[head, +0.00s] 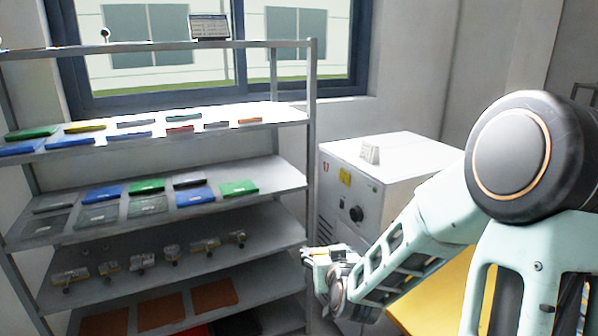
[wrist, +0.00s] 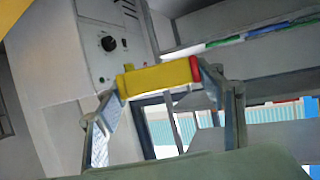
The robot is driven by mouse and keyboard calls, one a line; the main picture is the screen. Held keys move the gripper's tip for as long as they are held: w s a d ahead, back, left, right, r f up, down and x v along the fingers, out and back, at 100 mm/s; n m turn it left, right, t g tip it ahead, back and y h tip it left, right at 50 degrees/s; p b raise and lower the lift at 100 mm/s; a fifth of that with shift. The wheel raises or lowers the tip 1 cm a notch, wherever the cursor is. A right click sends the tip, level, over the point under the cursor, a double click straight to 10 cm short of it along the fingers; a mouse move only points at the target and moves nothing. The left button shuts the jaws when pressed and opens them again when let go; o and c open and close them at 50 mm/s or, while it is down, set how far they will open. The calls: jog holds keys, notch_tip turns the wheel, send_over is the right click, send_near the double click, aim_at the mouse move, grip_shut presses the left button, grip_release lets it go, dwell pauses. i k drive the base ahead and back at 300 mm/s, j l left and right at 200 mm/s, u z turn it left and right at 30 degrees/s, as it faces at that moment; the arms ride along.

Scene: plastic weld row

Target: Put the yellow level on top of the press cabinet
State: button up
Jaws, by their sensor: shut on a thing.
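The yellow level (wrist: 158,78) is held crosswise between the two fingers of my gripper (head: 318,256) in the wrist view. In the head view my gripper is small and low, in front of the press cabinet, and the level is hard to make out there. The press cabinet (head: 340,208) is a white box with a black dial and a yellow label on its front. Its front also shows in the wrist view (wrist: 88,62), beyond the level. My gripper is below the cabinet's top in the head view.
A metal shelf rack (head: 311,90) with coloured panels and fittings stands at the left. A yellow surface (head: 440,295) lies behind my arm at the lower right.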

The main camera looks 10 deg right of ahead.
aim_at(385, 172)
jog(key=i+j, duration=0.1)
jog(key=i, duration=0.35)
jog(key=i+j+z, duration=0.1)
jog(key=i, duration=0.35)
